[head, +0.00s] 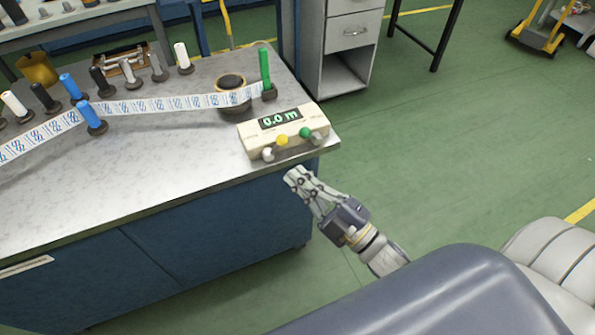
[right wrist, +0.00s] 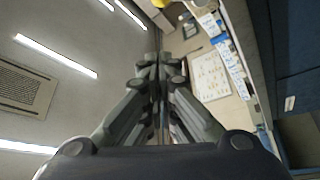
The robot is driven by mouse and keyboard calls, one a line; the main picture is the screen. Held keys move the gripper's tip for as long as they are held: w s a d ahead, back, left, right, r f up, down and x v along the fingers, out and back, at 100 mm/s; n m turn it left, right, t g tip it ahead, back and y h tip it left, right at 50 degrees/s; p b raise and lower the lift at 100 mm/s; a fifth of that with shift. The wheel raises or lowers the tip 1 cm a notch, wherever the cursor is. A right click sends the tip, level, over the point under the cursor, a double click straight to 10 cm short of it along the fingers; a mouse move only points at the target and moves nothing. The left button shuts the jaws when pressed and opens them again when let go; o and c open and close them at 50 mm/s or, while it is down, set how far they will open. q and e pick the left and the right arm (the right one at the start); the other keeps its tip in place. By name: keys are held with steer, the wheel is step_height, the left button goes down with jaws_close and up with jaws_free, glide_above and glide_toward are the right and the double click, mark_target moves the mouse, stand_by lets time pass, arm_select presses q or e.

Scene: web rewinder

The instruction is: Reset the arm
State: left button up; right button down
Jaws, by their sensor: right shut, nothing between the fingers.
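My right gripper (head: 297,177) is shut and empty. In the head view it hangs in front of the table's front right corner, just below the counter box, apart from it. In the right wrist view its fingers (right wrist: 160,62) are together with nothing between them. The counter box (head: 283,131) is cream-coloured with a display reading 0.0 m and white, yellow and green knobs. It sits on the table's right front corner. My left gripper is not in view.
The grey worktable (head: 170,170) carries a printed web (head: 170,104), a blue roller (head: 90,115), a green roller (head: 265,68) and a dark roll (head: 232,88). A grey cabinet (head: 350,32) stands behind. Green floor (head: 430,150) to the right is largely clear.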

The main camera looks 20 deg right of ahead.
steer(key=s+d+f+m+g+h, duration=0.2)
steer(key=f+m+g, duration=0.1)
steer(key=f, duration=0.9)
steer(key=s+d+f+m+g+h+p, duration=0.1)
steer(key=d+f+m+g+h, duration=0.15)
steer(key=f, duration=0.85)
steer(key=s+d+f+m+g+h, duration=0.1)
steer(key=s+f+m+g+h, duration=0.2)
steer(key=f, duration=0.9)
steer(key=s+f+m+g, duration=0.3)
steer(key=s+f+g, duration=0.2)
steer(key=s+f, duration=0.5)
steer(key=s+f+m+g+h+p, duration=0.1)
steer(key=s+f+m+g, duration=0.2)
steer(key=s+f, duration=0.7)
steer(key=s+g, duration=0.2)
steer(key=s, duration=0.6)
steer(key=shift+d, duration=0.3)
